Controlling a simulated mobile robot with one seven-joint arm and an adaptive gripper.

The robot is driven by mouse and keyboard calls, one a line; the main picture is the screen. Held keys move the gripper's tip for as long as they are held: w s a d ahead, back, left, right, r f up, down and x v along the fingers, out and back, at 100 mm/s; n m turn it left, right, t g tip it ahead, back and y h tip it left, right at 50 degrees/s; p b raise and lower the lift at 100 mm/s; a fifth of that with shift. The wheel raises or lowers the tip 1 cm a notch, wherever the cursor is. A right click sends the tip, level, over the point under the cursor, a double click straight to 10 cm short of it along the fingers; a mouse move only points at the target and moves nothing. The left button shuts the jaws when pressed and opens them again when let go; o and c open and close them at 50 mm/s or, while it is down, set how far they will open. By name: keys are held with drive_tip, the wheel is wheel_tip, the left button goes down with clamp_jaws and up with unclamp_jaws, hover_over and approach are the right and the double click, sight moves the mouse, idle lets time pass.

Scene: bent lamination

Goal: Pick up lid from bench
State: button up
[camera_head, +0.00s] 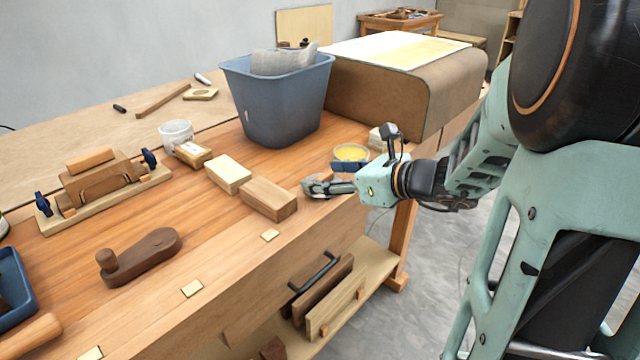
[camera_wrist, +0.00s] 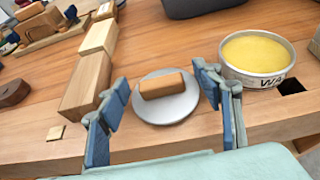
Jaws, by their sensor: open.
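The lid (camera_wrist: 150,110) is a grey round disc with a wooden block handle (camera_wrist: 163,85) on top. It lies flat on the bench (camera_wrist: 55,165) near the front edge. In the wrist view my gripper (camera_wrist: 164,84) is open, with one blue-tipped finger on each side of the lid's handle. I cannot tell whether the fingers touch the lid. In the head view my gripper (camera_head: 316,187) is low over the bench's right end, and I cannot make out the lid there.
An open tin (camera_wrist: 255,60) of yellow wax stands just right of the lid. Wooden blocks (camera_head: 268,198) lie to the left. A blue bin (camera_head: 275,105) stands behind, with a large brown curved piece (camera_head: 400,100) to its right. The bench's front edge is close.

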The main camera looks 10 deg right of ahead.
drive_tip(key=shift+w+a+f, duration=0.25)
drive_tip(key=shift+w+a, duration=0.1)
drive_tip(key=shift+w, duration=0.1)
drive_tip(key=shift+c, duration=0.4)
drive_tip(key=c, duration=1)
